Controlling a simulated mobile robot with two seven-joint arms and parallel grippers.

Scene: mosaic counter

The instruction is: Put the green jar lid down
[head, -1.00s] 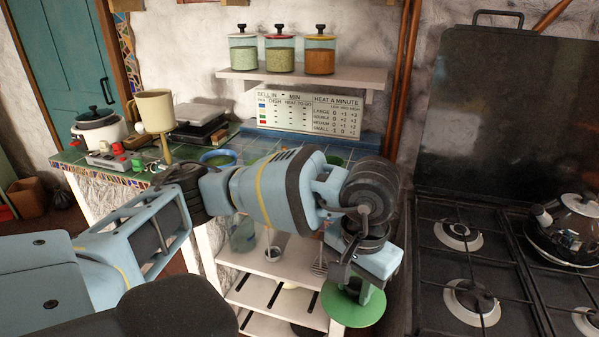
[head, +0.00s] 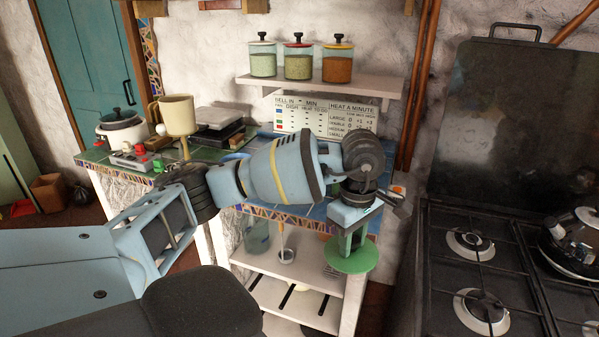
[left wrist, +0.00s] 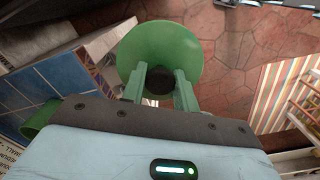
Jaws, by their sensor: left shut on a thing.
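My left gripper (head: 350,243) is shut on the green jar lid (head: 349,260), a round green disc. In the left wrist view, the fingers (left wrist: 160,88) close on the lid's dark knob (left wrist: 159,80), and the lid (left wrist: 159,40) spreads out beyond them. The lid is in the air, with red floor tiles behind it in that view, just off the near right corner of the blue-tiled counter (head: 320,210). My left arm hides much of the counter top. My right gripper is not in view.
The blue tiles (left wrist: 55,92) and a green object (left wrist: 38,118) show left in the wrist view. A black stove (head: 440,225) stands right of the counter. A wall shelf (head: 330,87) holds three lidded jars (head: 298,66). A cream mug (head: 177,115) and scale stand at left.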

